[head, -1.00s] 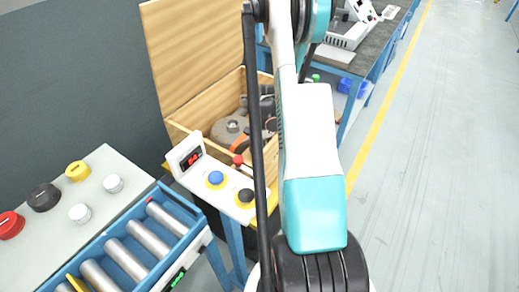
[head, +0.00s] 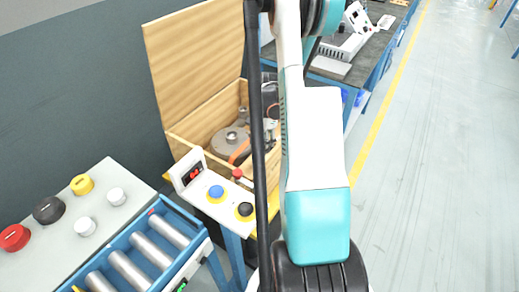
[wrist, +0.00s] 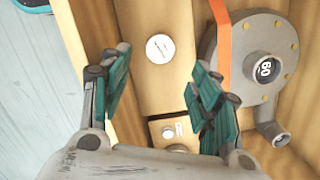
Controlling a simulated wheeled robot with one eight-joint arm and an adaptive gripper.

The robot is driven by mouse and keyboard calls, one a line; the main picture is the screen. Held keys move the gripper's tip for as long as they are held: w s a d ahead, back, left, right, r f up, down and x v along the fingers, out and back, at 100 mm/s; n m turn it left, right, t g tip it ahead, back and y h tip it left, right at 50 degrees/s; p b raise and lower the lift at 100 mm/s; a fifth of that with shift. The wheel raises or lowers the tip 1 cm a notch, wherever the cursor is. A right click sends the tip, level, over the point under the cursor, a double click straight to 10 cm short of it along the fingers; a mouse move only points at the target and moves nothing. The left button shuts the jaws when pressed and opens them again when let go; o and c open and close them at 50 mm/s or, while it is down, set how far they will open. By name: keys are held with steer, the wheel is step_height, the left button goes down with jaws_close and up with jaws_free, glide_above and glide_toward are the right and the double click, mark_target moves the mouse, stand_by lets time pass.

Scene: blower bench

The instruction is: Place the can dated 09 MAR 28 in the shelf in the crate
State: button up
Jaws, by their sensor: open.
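My gripper (wrist: 160,88) is open in the wrist view, its teal fingers well apart with nothing between them. It is over the wooden crate (wrist: 120,20). A round white disc (wrist: 160,48) with faint dark marks shows between and beyond the fingers; it may be a can top, and its marks are unreadable. A smaller pale round thing (wrist: 167,131) lies lower down, close between the fingers. I cannot make out the date 09 MAR 28 anywhere. In the head view the crate (head: 196,142) stands with its lid raised, and my arm hides my gripper and part of the crate.
A grey blower (wrist: 286,42) with an orange strap and a "60" mark fills the wrist view's right side. In the head view, a button panel (head: 222,208) and a roller conveyor (head: 208,243) are in front of the crate.

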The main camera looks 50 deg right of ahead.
step_height(320, 180, up, 2)
steer(key=shift+d+r, duration=0.15)
steer(key=shift+r, duration=0.1)
stand_by(1.1)
